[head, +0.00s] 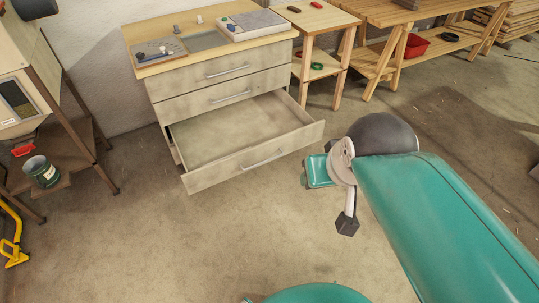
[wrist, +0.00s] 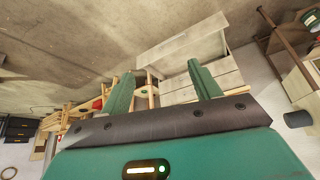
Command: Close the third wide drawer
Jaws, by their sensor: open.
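A wooden-topped cabinet (head: 215,95) with wide pale drawers stands against the wall in the head view. Its third wide drawer (head: 255,158) is pulled far out, and its inside looks empty. A bar handle (head: 263,160) runs across its front. The two drawers above it are shut. The open drawer also shows, turned over, in the wrist view (wrist: 184,46). My gripper (wrist: 162,74) is open and empty, its two green fingers apart and pointing towards the cabinet. In the head view my arm is right of the drawer; the fingers cannot be made out there.
A stand with a green can (head: 42,171) is at the left, with a yellow object (head: 14,240) below it. A small wooden table (head: 318,50) and workbenches with a red bin (head: 415,46) are at the right. Floor in front of the drawer is clear.

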